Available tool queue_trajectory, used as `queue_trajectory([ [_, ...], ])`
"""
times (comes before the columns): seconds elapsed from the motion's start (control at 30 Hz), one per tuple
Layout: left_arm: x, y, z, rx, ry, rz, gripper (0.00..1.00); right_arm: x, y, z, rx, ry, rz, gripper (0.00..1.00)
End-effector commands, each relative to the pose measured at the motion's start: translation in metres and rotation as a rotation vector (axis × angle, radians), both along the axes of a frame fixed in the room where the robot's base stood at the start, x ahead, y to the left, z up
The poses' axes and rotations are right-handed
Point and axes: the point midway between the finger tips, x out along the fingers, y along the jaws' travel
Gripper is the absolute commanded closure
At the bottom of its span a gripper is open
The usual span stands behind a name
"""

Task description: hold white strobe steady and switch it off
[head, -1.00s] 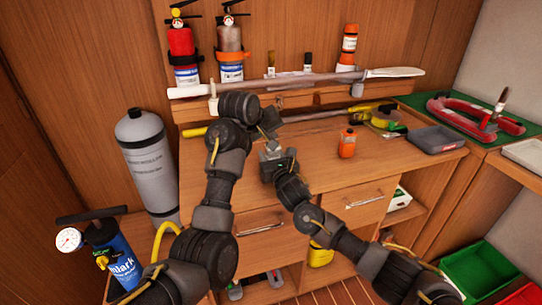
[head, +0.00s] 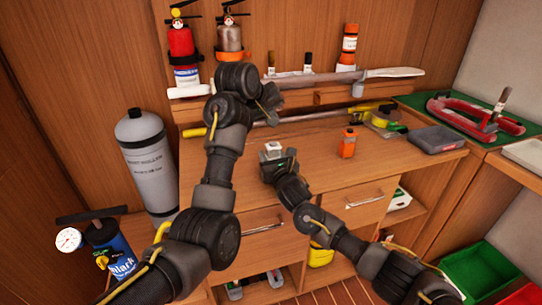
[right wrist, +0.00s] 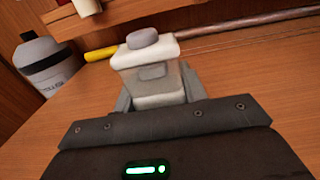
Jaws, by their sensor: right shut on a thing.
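The white strobe (head: 273,149) stands upright at the bench's front left, held in my right gripper (head: 277,158). In the right wrist view the strobe (right wrist: 152,76) is a white block with a round grey button (right wrist: 143,38) on top and a grey patch on its side. The right fingers (right wrist: 157,92) are shut on its lower part, one on each side. My left gripper (head: 268,104) is raised behind and above the strobe, apart from it. Its fingers are small and partly hidden, so I cannot tell its opening.
An orange bottle (head: 347,143) stands right of the strobe. A long pole (head: 320,117) lies along the back of the bench. Fire extinguishers (head: 185,55) hang behind, and a grey cylinder (head: 147,165) stands at the left. The bench front between strobe and bottle is clear.

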Motion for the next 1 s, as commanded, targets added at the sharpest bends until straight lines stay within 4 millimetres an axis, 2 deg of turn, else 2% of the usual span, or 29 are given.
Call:
queue_trajectory([
  [0.37,0.0,0.0001,0.0018,-0.001,0.001,0.0,1.0,-0.0001,0.0,-0.0004,0.0,0.001,0.0,0.84],
  [0.4,0.0,0.0001,0.0017,-0.001,0.001,0.0,1.0,-0.0001,0.0,-0.0004,0.0,0.001,0.0,0.56],
  [0.6,0.0,0.0002,0.0016,-0.001,0.001,0.0,1.0,-0.0001,0.0,-0.0003,0.0,0.001,0.0,0.33],
  [0.87,0.0,0.0002,0.0016,-0.001,0.0,0.001,1.0,-0.0008,-0.0003,-0.0002,0.0,0.0,0.0,0.33],
  [1.0,0.0001,0.0002,0.0015,-0.001,0.0,0.001,1.0,-0.009,-0.0038,-0.0011,-0.001,0.0,0.0,0.33],
])
